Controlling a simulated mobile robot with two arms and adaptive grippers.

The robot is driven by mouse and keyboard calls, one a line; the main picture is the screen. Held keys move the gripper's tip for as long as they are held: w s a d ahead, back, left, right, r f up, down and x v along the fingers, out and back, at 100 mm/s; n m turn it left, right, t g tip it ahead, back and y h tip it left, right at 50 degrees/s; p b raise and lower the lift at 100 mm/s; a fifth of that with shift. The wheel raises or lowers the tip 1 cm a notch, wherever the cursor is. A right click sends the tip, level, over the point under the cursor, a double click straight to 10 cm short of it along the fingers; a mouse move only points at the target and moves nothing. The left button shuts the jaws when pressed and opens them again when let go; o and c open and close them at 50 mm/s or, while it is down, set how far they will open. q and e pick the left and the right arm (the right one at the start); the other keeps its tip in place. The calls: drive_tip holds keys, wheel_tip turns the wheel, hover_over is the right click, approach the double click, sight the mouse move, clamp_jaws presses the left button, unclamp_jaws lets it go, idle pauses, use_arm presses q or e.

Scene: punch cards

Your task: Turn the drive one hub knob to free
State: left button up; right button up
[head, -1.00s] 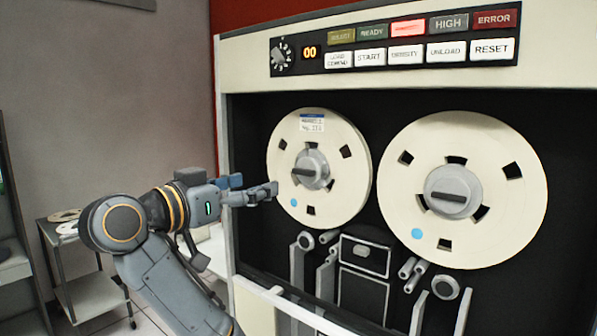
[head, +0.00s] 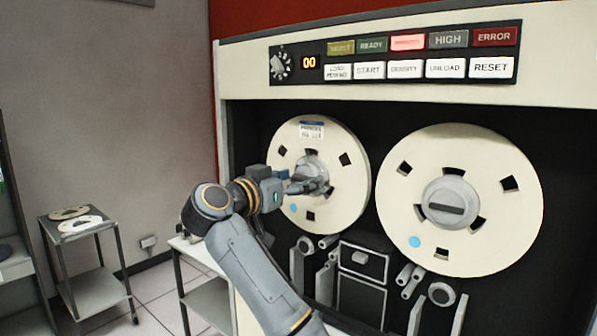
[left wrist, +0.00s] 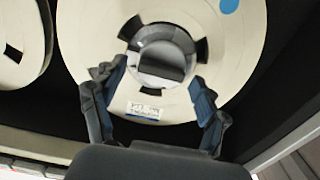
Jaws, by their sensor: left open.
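The tape drive holds two cream reels; the left reel (head: 345,158) carries a label and a grey hub knob (head: 312,165) at its centre. In the left wrist view the hub knob (left wrist: 162,58) shows a dark grip bar across its face. My left gripper (head: 305,182) is in front of that hub and partly covers it. In the left wrist view its fingers (left wrist: 153,95) are spread open on either side below the knob, with nothing between them. I cannot tell whether they touch the hub. My right gripper is not in view.
The right reel (head: 490,190) has its own hub knob (head: 448,203). A button panel (head: 400,52) with a lit red indicator and a dial (head: 278,64) runs above. A small cart (head: 90,228) with reels stands at left. Tape rollers (head: 440,293) sit below the reels.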

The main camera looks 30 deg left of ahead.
use_arm(q)
drive_tip(key=shift+w, duration=0.2)
drive_tip(key=c, duration=0.7)
drive_tip(key=shift+s, duration=0.1)
drive_tip(key=c, duration=0.4)
drive_tip(key=shift+c, duration=0.2)
